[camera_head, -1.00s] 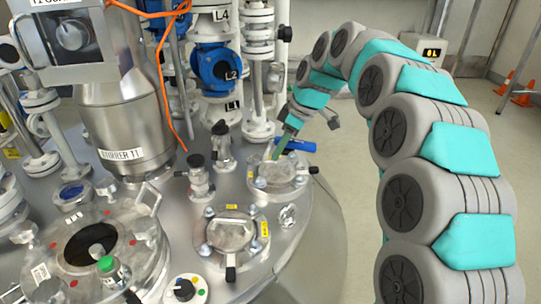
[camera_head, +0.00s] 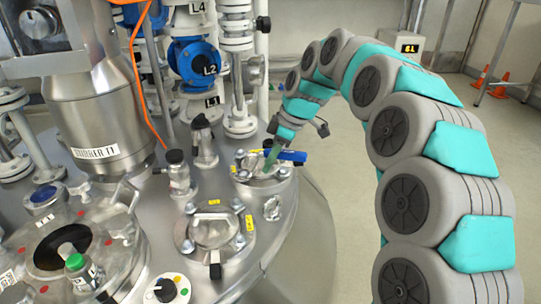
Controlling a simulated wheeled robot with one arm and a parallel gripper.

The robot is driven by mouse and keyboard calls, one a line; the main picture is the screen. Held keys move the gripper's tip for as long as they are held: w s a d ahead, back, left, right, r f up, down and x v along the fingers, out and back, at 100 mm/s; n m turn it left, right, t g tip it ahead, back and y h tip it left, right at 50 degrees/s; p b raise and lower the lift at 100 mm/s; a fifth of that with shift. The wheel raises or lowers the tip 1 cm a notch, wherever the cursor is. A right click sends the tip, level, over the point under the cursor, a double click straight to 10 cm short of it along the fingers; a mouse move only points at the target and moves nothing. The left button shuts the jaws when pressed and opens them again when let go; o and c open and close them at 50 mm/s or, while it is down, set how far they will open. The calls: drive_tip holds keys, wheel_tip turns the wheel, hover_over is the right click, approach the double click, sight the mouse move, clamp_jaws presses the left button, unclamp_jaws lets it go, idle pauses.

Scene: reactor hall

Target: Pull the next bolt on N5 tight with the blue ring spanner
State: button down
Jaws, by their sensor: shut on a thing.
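The blue ring spanner (camera_head: 292,156) lies roughly level over the far edge of the rear flanged cover (camera_head: 259,176), its free end pointing right. My gripper (camera_head: 271,160) is shut on the spanner, above that cover. Bolts stand round the cover's rim, one at its left (camera_head: 239,155). I cannot tell whether the spanner's ring sits round a bolt, because the gripper and cover are too small and overlapping. A second bolted cover (camera_head: 212,232) with yellow labels is nearer. I cannot read N5 on either cover.
The stirrer drum (camera_head: 98,120), blue valve L2 (camera_head: 196,60) and small valve fittings (camera_head: 204,145) crowd the left and back. An open manway (camera_head: 62,250) is at front left. Free floor lies right of the vessel, with orange cones (camera_head: 501,86) at the back.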

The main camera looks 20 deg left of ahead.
sight(264, 152)
drive_tip(key=s+r+m+p, duration=0.1)
drive_tip(key=m, duration=0.1)
drive_tip(key=s+r+m+t+p, duration=0.1)
drive_tip(key=r, duration=0.1)
drive_tip(key=s+r+m+t+p, duration=0.1)
drive_tip(key=m, duration=0.1)
drive_tip(key=shift+s+a+r+m+p, duration=0.2)
drive_tip(key=shift+r+m+p, duration=0.1)
drive_tip(key=shift+r+p, duration=0.1)
drive_tip(key=shift+f, duration=0.1)
idle(0.3)
